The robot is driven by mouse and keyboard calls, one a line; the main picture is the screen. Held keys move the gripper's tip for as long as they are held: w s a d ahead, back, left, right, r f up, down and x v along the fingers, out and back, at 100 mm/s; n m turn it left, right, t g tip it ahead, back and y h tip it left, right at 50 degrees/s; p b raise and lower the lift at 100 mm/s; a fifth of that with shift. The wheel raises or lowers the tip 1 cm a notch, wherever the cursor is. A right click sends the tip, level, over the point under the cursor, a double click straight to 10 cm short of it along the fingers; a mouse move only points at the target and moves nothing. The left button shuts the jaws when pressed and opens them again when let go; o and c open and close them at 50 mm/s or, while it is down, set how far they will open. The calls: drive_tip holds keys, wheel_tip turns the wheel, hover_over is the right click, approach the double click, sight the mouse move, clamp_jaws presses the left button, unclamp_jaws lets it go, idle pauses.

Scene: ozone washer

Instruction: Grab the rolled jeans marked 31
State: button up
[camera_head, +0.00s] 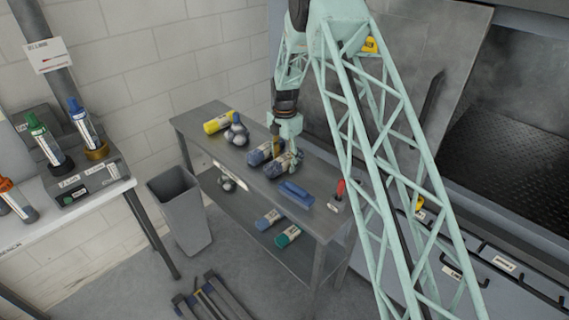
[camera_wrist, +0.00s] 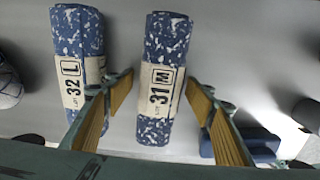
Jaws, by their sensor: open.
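The rolled jeans marked 31 M (camera_wrist: 168,45) are a blue-and-white mottled roll with a cream label, in the middle of the wrist view. My gripper (camera_wrist: 163,103) is open, with one tan-padded finger on each side of the lower part of this roll. No clear contact shows. In the head view my gripper (camera_head: 284,150) is over the grey table, and it partly hides the rolls below it. A similar roll marked 32 L (camera_wrist: 80,35) lies just left of it, close to my left finger.
The grey table (camera_head: 325,222) also bears a yellow roll (camera_head: 220,122), a grey rounded object (camera_head: 237,134), a blue object (camera_head: 296,194) and a red-handled item (camera_head: 340,190). A lower shelf holds more rolls (camera_head: 287,237). A grey bin (camera_head: 180,205) stands to the left.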

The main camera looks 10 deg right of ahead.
sight(284, 157)
drive_tip(key=c, duration=1.1)
drive_tip(key=shift+r, duration=0.15)
drive_tip(key=shift+r, duration=4.85)
